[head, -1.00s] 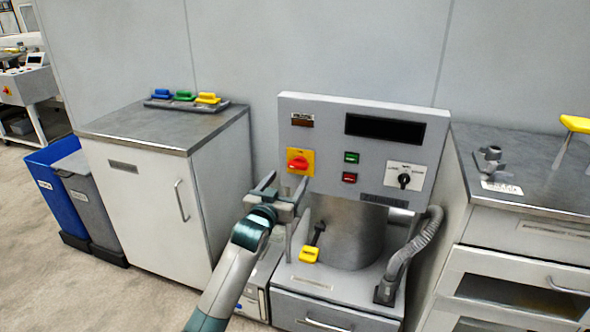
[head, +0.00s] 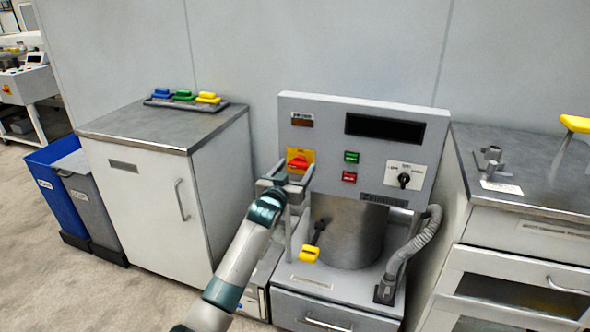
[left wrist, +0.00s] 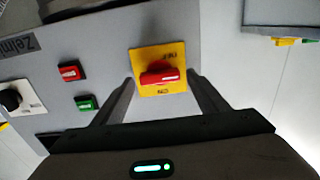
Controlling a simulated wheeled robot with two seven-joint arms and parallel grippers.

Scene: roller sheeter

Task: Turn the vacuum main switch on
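The main switch is a red rotary knob (head: 298,164) on a yellow plate (head: 307,153) at the left of the grey machine panel. In the left wrist view the knob (left wrist: 160,76) lies roughly level across its yellow plate (left wrist: 172,53), with lettering above and below it. My left gripper (head: 287,174) is open in front of the switch and partly covers it in the head view. In the left wrist view its two fingers (left wrist: 162,86) stand apart, one on each side of the knob. Contact is not visible. My right gripper is not in view.
Green (head: 351,157) and red (head: 349,177) buttons and a black selector (head: 404,180) sit right of the switch. A dark display (head: 385,128) is above. A yellow-ended lever (head: 309,254) and a grey hose (head: 412,250) are below. A cabinet (head: 150,185) stands left.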

